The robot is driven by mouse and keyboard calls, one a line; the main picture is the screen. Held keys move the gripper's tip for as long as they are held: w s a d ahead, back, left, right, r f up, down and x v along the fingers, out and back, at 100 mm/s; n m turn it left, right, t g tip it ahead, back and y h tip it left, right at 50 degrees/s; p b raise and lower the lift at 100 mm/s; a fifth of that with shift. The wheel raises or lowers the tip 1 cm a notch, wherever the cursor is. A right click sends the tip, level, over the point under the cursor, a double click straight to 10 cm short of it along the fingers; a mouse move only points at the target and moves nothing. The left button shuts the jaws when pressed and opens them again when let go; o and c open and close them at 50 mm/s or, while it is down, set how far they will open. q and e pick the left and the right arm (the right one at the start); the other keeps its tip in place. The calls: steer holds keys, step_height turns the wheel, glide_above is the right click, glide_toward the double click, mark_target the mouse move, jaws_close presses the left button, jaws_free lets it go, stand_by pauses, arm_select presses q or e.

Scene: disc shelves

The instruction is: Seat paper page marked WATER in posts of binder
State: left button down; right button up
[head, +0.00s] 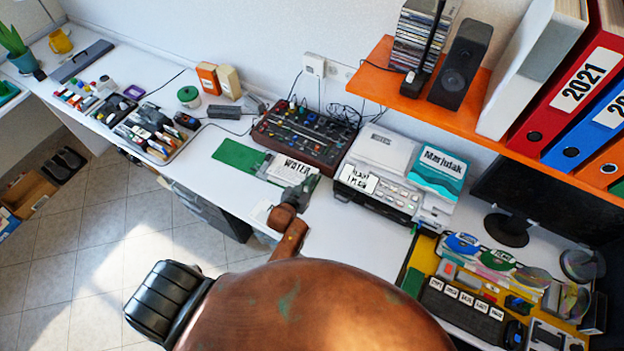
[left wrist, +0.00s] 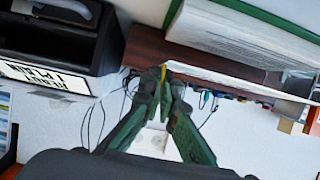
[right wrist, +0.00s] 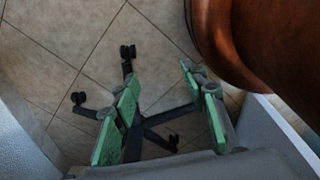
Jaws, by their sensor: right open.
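The paper page marked WATER (head: 291,170) is at the desk's middle, with its lettered face up in the head view. The binder's green cover (head: 238,156) lies flat to its left. In the left wrist view the page (left wrist: 215,76) shows nearly edge-on, beside the binder's white sheets (left wrist: 240,38) and green cover (left wrist: 275,14). My left gripper (head: 304,190) is at the page's near right edge; its fingertips (left wrist: 165,76) are closed together on that edge. The binder's posts are not discernible. My right gripper (right wrist: 163,84) is open and empty above the floor.
A mixer (head: 305,132) stands behind the binder. A printer (head: 378,172) stands close to the right of my left gripper. An orange shelf (head: 460,117) overhangs the right side. The desk front left of the gripper is clear. A chair base (right wrist: 140,125) is below my right gripper.

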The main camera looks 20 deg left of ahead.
arm_select(q)
steer(key=shift+f, duration=0.45)
steer(key=shift+f+b, duration=1)
steer(key=shift+f, duration=0.3)
steer(key=shift+r, duration=0.1)
steer(key=shift+r+p, duration=1.3)
steer(key=shift+p, duration=0.1)
steer(key=shift+p, duration=0.7)
stand_by(1.0)
steer(key=shift+f+b, duration=0.85)
steer(key=shift+f, duration=0.55)
steer(key=c, duration=2.1)
jaws_free()
